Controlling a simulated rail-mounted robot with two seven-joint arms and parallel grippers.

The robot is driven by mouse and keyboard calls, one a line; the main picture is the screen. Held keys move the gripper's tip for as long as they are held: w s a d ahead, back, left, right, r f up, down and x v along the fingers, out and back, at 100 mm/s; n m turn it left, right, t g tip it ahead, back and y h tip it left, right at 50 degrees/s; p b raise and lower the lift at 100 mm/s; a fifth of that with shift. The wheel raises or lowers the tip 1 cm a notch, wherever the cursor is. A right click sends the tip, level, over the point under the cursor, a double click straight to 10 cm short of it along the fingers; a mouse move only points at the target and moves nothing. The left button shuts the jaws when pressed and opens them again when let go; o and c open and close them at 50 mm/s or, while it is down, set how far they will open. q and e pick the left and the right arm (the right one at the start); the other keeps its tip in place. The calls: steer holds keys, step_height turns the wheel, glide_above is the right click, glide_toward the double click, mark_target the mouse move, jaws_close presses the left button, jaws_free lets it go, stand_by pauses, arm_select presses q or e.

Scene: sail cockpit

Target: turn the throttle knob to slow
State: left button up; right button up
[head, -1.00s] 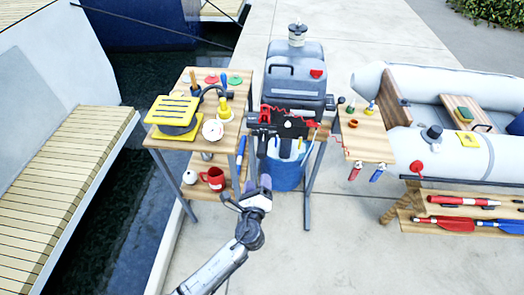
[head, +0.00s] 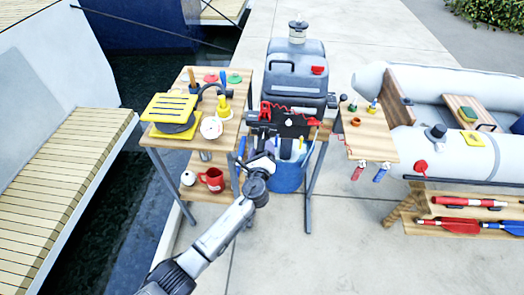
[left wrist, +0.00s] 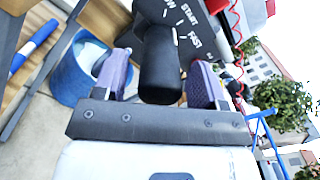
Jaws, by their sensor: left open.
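The throttle knob (left wrist: 160,65) is a black cylinder in the left wrist view. Behind it is a dark plate (left wrist: 188,25) with the white words START and FAST and part of another word ending in W. My left gripper (left wrist: 160,82) is open, with one purple finger on each side of the knob. Gaps show between the fingers and the knob. In the head view my left gripper (head: 262,150) is at the front of the outboard motor (head: 297,70), and the knob is hard to make out there. My right gripper is not in view.
A blue bucket (head: 288,178) stands under the motor. A wooden table (head: 222,140) with tools is at left, with a red mug (head: 212,179) on its lower shelf. A small side shelf (head: 370,140) and a grey inflatable boat (head: 450,150) are at right.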

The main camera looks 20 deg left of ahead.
arm_select(q)
steer(key=shift+w+a, duration=0.1)
steer(key=shift+w, duration=0.3)
steer(key=shift+c, duration=0.3)
steer(key=c, duration=0.9)
steer(key=shift+o, duration=0.2)
steer(key=shift+n+b, duration=0.3)
steer(key=n+b, duration=0.2)
steer(key=n, duration=0.1)
steer(key=shift+f, duration=0.1)
steer(key=n+b, duration=0.1)
steer(key=n, duration=0.2)
steer(key=shift+b, duration=0.3)
steer(key=shift+n, duration=0.6)
